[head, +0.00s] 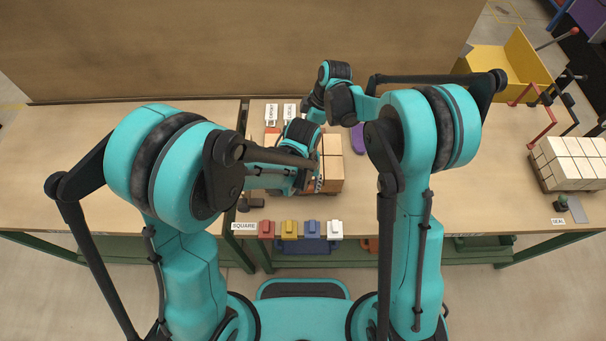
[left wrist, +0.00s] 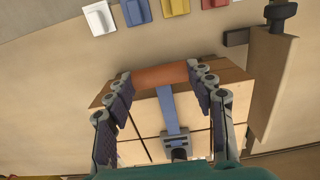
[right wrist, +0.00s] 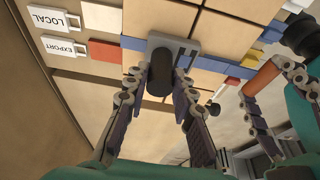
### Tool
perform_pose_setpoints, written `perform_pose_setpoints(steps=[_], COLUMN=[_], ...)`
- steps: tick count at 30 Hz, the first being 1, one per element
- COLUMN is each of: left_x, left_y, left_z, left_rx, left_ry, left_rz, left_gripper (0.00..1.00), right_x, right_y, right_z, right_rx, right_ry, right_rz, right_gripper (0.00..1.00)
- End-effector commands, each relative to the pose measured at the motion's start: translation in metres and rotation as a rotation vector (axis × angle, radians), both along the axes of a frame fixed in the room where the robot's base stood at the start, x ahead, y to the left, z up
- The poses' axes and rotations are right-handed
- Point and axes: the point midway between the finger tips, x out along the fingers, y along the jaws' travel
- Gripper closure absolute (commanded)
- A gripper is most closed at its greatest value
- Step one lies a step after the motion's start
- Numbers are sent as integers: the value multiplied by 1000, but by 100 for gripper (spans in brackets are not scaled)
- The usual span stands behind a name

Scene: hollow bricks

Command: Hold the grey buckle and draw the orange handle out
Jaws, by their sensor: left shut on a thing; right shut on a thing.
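The pack of light hollow bricks (head: 332,172) sits on the table, with a blue strap (left wrist: 167,110) over it. The orange handle (left wrist: 160,76) is at the end of the strap, and my left gripper (left wrist: 164,84) is shut on it across its ends. The handle also shows at the right of the right wrist view (right wrist: 264,76). The grey buckle (right wrist: 186,44) lies on the bricks, with a black knob (right wrist: 160,74) on it. My right gripper (right wrist: 158,88) is shut around this knob. The buckle also shows in the left wrist view (left wrist: 177,138). In the head view my arms partly hide the pack.
Red (head: 266,229), yellow (head: 289,229), blue (head: 312,229) and white (head: 335,229) clips line the front edge. EXPORT (head: 272,114) and LOCAL (head: 290,113) tags lie behind the pack. Another brick stack (head: 570,163) stands at the right. The table's left part is clear.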

Motion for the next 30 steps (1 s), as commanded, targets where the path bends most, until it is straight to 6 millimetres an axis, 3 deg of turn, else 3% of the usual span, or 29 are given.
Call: perform_pose_setpoints(steps=[7,8,10,22,30], left_x=[-3,-3,-3,-2,-2], left_y=[0,0,0,0,0], left_z=[0,0,0,6,56], left_rx=[0,0,0,0,0], left_ry=[7,7,7,4,4], left_rz=[-1,-1,-1,0,-1], left_gripper=[80,41,24,24,24], right_x=[3,3,3,1,1], right_y=[0,0,0,0,0], right_z=[0,0,0,0,0], right_rx=[0,0,0,0,0], right_ry=[-7,-7,-7,-4,-2], right_rz=[-3,-3,-3,-1,-1], right_gripper=[99,99,99,99,99])
